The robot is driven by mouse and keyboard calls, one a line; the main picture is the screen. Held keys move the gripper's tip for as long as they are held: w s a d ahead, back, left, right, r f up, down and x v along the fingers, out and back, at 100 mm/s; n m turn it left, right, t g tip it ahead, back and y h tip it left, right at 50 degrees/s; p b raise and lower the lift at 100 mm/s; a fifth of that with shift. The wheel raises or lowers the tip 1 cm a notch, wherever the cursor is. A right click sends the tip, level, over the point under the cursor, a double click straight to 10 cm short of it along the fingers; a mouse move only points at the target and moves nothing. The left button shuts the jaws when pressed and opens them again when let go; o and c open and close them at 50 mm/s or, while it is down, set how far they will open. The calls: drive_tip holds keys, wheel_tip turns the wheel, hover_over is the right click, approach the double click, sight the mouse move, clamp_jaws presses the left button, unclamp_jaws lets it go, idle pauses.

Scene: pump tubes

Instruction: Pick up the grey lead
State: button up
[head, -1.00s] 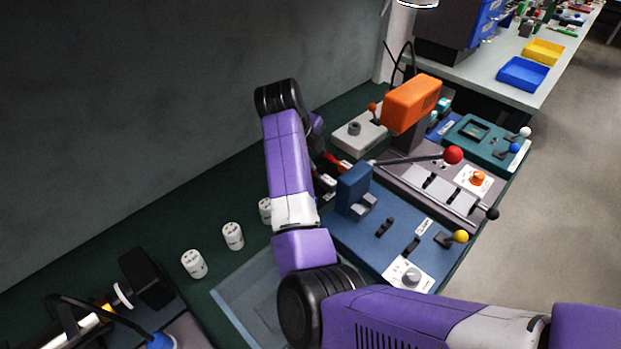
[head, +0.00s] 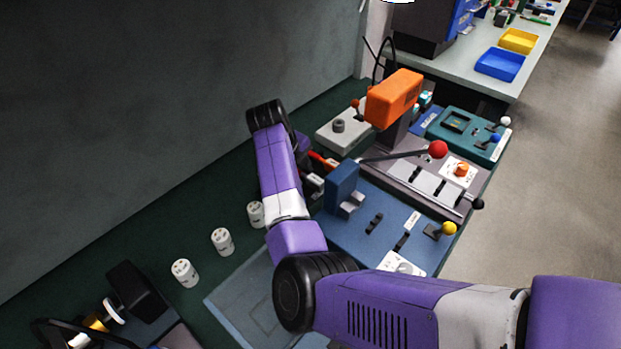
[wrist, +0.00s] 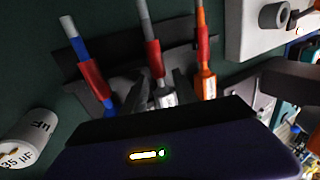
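The grey lead (wrist: 148,35) shows in the wrist view, with a red sleeve and a pale metallic end, in a dark holder (wrist: 117,62) on the green bench. My gripper (wrist: 160,85) has one dark finger on each side of its lower part. The fingers look apart, with the lead between them; contact is not clear. A blue lead (wrist: 79,46) is to its left and an orange lead (wrist: 201,38) to its right, each with a red sleeve. In the head view my arm mostly hides the holder; one red-orange lead (head: 322,159) shows beside it.
In the head view, several white cylinders stand left of my arm. A blue panel (head: 385,230) with an upright block (head: 341,185) is close on the right. A grey wall (head: 120,110) rises behind the bench.

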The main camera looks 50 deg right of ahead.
clamp_jaws()
drive_tip(key=shift+r, duration=0.15)
